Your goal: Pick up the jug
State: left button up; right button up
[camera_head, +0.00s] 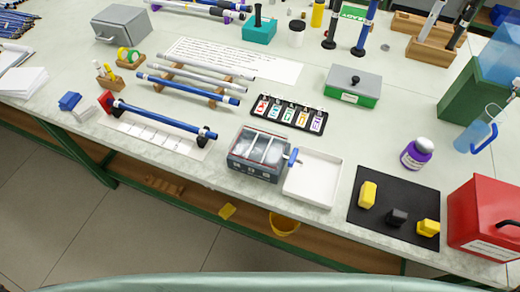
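A see-through blue jug (468,139) stands at the far right of the table, close to the right edge of the picture. A darker blue handle sits on its right side. It stands just in front of a green box-like block and behind the red box. Neither of my grippers shows in this view.
A red box (482,215) stands at the table's right front. A purple jar (416,153) is left of the jug. A black mat (372,225) holds yellow and black pieces. A green block (462,95) stands behind. A white tray (312,188) lies at the front edge.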

aim_at(489, 122)
jog(key=z, duration=1.7)
